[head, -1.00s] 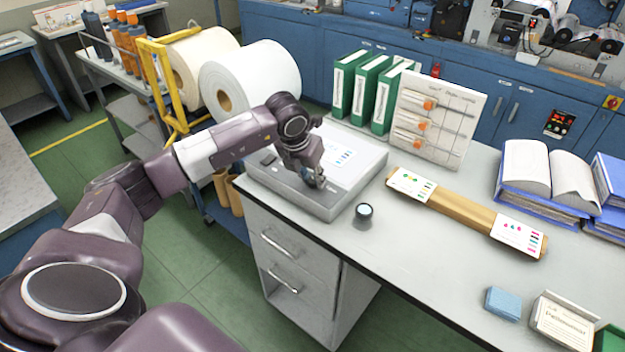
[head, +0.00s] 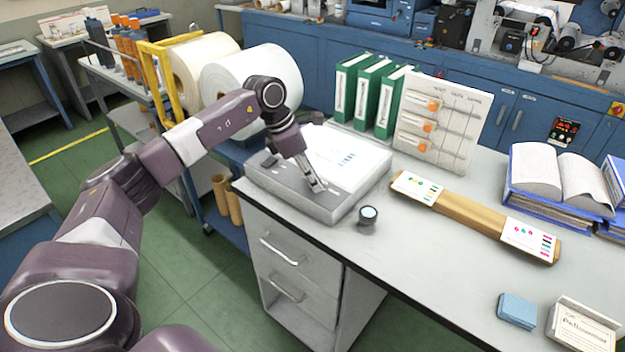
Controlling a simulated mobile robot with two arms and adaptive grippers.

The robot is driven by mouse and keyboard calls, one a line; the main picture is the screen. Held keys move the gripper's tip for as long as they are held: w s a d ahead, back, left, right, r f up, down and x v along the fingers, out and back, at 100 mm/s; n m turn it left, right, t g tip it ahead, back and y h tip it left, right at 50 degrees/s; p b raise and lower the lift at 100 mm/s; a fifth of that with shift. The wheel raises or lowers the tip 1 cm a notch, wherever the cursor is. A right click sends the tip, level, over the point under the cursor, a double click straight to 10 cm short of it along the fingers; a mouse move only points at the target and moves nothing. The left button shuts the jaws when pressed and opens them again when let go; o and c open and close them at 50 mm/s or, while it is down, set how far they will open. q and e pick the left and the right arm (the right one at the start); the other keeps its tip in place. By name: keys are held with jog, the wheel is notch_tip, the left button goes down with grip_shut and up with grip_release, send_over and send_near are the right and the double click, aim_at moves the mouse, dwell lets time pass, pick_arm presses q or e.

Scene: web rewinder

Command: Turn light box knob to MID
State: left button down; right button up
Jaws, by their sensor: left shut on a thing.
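The light box (head: 290,201) is a low grey box with a pale top, on the left end of the white table. My left gripper (head: 317,186) points down at the front control strip of the light box and is shut on the knob there. The knob is hidden by the fingers, so its setting cannot be read. My right gripper is not in view.
A small dark cylinder with a light top (head: 368,216) stands just right of the light box. Green binders (head: 352,88) and a board with orange knobs (head: 440,125) stand behind. A wooden bar with printed cards (head: 468,210) lies to the right. The table's front middle is clear.

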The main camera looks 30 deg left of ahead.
pick_arm(q)
jog(key=shift+m, duration=0.5)
jog(key=c, duration=1.6)
grip_release()
jog(key=v, duration=1.2)
jog(key=shift+w+a+r, duration=0.1)
jog(key=shift+w+a, duration=0.05)
jog(key=shift+w, duration=0.15)
jog(key=shift+g, duration=0.3)
